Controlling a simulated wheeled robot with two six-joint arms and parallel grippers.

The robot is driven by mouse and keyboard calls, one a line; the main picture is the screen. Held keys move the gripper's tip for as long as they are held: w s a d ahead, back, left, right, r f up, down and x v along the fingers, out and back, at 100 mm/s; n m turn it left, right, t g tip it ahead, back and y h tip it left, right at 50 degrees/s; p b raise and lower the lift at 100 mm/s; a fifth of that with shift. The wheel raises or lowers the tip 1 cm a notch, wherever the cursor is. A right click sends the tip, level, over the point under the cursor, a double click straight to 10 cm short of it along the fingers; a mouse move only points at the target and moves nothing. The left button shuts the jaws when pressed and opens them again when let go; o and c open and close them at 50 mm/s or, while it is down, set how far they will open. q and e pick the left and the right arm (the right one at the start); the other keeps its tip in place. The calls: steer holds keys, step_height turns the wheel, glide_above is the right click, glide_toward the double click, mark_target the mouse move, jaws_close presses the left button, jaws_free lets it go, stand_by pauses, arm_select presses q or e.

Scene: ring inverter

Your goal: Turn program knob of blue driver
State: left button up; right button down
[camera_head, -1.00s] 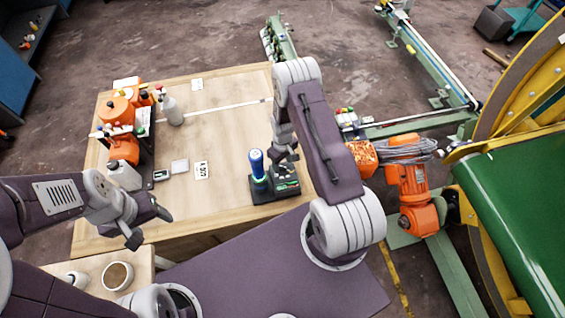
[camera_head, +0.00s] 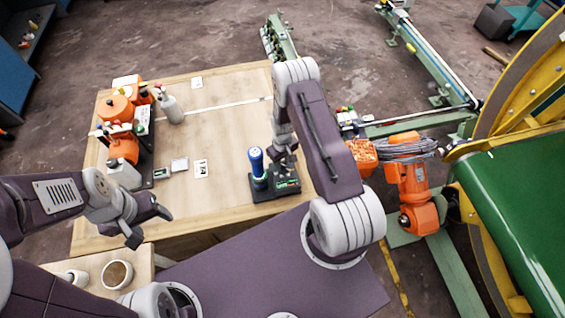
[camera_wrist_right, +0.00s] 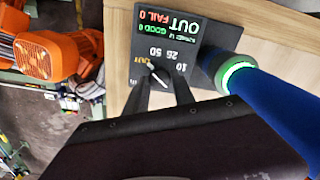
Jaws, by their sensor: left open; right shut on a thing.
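The blue driver (camera_head: 256,160) stands upright in a dark base (camera_head: 265,193) at the right front of the wooden table. In the right wrist view the driver (camera_wrist_right: 281,98) shows a lit green ring. Beside it is a black panel (camera_wrist_right: 200,35) with a small screen and numbers around the program knob (camera_wrist_right: 158,78). My right gripper (camera_wrist_right: 162,78) has its fingertips on either side of the knob and is shut on it; in the head view its fingers are partly hidden. My left gripper (camera_head: 148,224) is open and empty near the table's front left.
Orange tools and bottles (camera_head: 122,145) crowd the table's left side. A white card (camera_head: 201,169) lies near the middle, and the table around it is mostly clear. A mug (camera_head: 117,274) stands at the lower left. An orange machine (camera_head: 412,180) is beyond the table's right edge.

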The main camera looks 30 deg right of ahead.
mark_target(283, 165)
steer(key=m+b, duration=0.1)
steer(key=m, duration=0.2)
steer(key=shift+f, duration=0.1)
steer(key=shift+m+b, duration=0.5)
steer(key=shift+m, duration=1.2)
steer(key=c, duration=1.1)
jaws_free()
steer(key=shift+o, duration=0.2)
steer(key=shift+s, duration=0.1)
step_height(283, 165, up, 9)
steer(key=b, duration=0.1)
